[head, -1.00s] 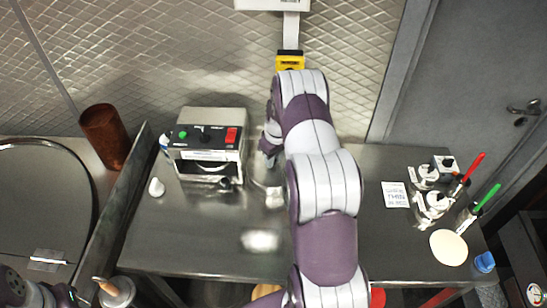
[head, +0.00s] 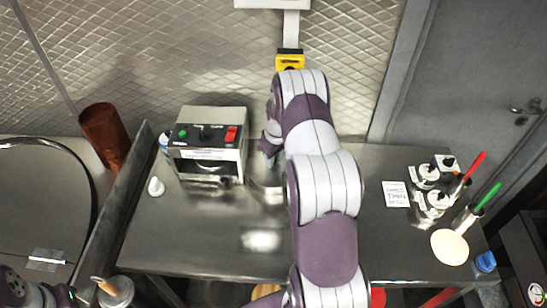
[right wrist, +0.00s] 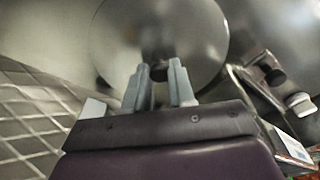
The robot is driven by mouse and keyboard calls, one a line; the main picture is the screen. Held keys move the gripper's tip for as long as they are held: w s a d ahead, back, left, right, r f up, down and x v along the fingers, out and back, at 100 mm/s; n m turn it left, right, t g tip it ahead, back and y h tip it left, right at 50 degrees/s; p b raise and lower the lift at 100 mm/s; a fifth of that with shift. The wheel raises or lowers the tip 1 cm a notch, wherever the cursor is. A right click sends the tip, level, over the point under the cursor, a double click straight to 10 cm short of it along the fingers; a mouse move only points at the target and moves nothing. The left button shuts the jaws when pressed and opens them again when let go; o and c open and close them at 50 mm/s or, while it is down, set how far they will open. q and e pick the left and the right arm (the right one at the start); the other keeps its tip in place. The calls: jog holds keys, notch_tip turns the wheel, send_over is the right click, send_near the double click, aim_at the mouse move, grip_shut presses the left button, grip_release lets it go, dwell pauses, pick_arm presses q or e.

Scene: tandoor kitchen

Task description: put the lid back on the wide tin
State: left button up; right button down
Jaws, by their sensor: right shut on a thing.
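The lid (right wrist: 205,45) is a round, shiny metal disc that fills the top middle of the right wrist view, with a dark knob at its centre. My right gripper (right wrist: 160,76) is shut on this knob. In the head view my right arm hides the gripper and most of the lid. A metal round side, seemingly the wide tin (head: 267,188), shows just left of my arm on the steel counter. I cannot tell whether lid and tin touch. Part of my left arm shows at the lower left; its fingers are out of view.
A control box (head: 208,148) stands close left of the tin. A small white piece (head: 156,187) lies further left. A paper note (head: 396,194), small jars (head: 436,202), coloured-handled tools and a pale disc (head: 449,247) are at the right. The front middle counter is clear.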

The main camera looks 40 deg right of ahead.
jog(key=shift+c, duration=2)
grip_release()
jog(key=shift+r, duration=0.1)
jog(key=shift+r+p, duration=2.2)
jog(key=shift+r, duration=1.25)
grip_shut()
jog(key=shift+f, duration=0.3)
